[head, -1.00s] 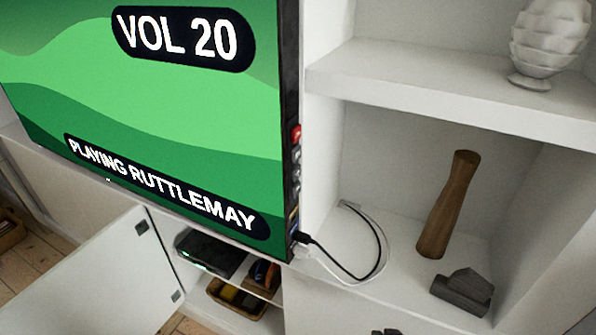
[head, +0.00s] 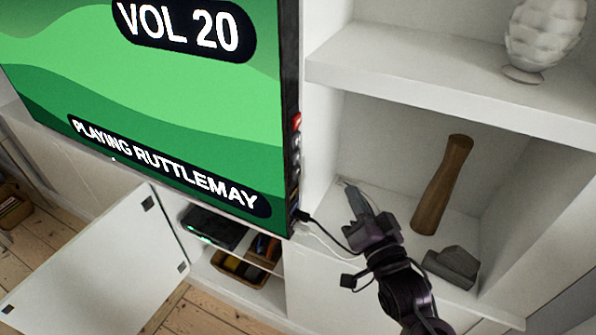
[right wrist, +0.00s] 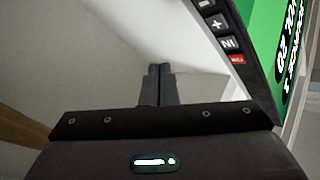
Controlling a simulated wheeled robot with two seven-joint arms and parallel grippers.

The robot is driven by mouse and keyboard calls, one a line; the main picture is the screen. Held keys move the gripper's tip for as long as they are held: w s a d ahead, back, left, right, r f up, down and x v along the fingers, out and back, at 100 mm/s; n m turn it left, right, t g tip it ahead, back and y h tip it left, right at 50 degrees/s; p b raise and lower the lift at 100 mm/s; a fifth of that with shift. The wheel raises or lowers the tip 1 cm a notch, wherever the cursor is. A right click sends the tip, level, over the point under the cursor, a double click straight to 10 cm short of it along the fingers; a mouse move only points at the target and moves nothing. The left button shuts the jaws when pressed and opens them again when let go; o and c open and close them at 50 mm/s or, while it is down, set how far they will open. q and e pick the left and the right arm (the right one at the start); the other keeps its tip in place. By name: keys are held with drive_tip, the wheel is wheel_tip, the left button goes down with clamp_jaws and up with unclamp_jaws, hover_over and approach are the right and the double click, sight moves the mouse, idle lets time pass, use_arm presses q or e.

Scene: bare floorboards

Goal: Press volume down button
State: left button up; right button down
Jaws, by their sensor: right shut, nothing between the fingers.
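The television (head: 170,110) shows "VOL 20" and "PLAYING RUTTLEMAY" on a green screen. Its right side edge carries a column of buttons (head: 296,143), with a red one (head: 297,121) on top. The right wrist view shows this edge upside down: the red button (right wrist: 237,59), one marked "IN" (right wrist: 229,43), a "+" button (right wrist: 217,22), and a partly cut-off button (right wrist: 205,4) whose mark I cannot read surely. My right gripper (head: 354,190) is shut and empty, right of and below the buttons, apart from them. Its fingertips (right wrist: 160,68) also show in the wrist view. My left gripper is out of view.
A black cable (head: 325,227) plugs into the television's lower edge, close to my right gripper. A wooden club-like piece (head: 442,185) and a dark block (head: 452,266) stand in the shelf niche. A white ornament (head: 543,38) is above. A cabinet door (head: 100,265) hangs open below.

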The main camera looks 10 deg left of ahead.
sight(297, 173)
drive_tip(key=w+a+b, duration=0.1)
drive_tip(key=w+a, duration=0.2)
drive_tip(key=a, duration=0.5)
drive_tip(key=shift+a, duration=0.15)
drive_tip(key=shift+w+a, duration=0.1)
drive_tip(key=shift+a, duration=0.05)
idle(2.0)
drive_tip(key=shift+w+a, duration=0.1)
drive_tip(key=shift+a, duration=0.2)
drive_tip(key=shift+w+a, duration=0.1)
drive_tip(key=shift+a, duration=0.25)
idle(0.7)
drive_tip(key=shift+d, duration=0.15)
drive_tip(key=shift+s+d, duration=0.3)
drive_tip(key=shift+d, duration=0.35)
drive_tip(key=shift+d, duration=0.1)
